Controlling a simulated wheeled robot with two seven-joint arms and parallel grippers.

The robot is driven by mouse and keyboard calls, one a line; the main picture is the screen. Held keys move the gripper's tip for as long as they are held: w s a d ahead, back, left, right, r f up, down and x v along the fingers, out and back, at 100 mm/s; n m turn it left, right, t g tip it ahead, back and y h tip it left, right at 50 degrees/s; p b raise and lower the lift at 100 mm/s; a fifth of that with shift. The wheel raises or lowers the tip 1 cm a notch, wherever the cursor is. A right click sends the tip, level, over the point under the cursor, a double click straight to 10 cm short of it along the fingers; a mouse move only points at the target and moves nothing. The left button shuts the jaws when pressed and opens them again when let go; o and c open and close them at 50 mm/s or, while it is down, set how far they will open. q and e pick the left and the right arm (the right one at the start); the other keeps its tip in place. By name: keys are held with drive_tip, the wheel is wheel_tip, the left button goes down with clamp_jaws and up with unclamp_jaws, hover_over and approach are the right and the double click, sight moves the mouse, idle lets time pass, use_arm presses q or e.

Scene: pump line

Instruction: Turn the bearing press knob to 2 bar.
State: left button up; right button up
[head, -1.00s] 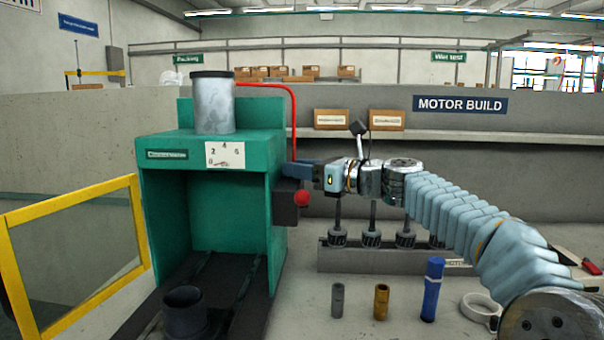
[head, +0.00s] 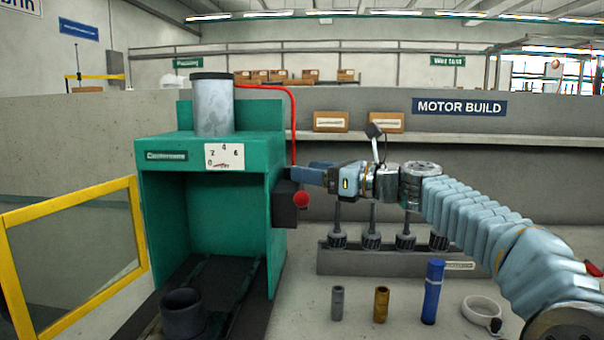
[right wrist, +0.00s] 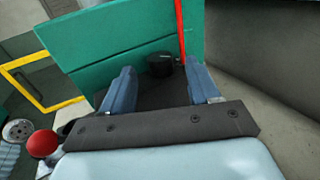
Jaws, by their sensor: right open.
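The bearing press (head: 165,146) is a green frame with a grey cylinder on top, at the left of the head view. Its white dial plate (head: 224,156) is marked 0, 2, 4, 6, and the small pointer seems to lie low near 0; its exact reading is too small to tell. My right gripper (head: 306,174) is at the press's right side, fingers pointing at it. In the right wrist view a dark round knob (right wrist: 160,64) shows between the open blue fingers (right wrist: 160,80), apparently untouched. In the head view the knob is hidden. My left gripper is out of view.
A red ball (head: 302,199) on a black box sits just below my right gripper. A yellow-framed guard (head: 75,250) stands open at left.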

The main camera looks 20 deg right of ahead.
drive_tip(key=b+v, duration=0.1)
drive_tip(key=v, duration=1)
drive_tip(key=shift+a, duration=0.1)
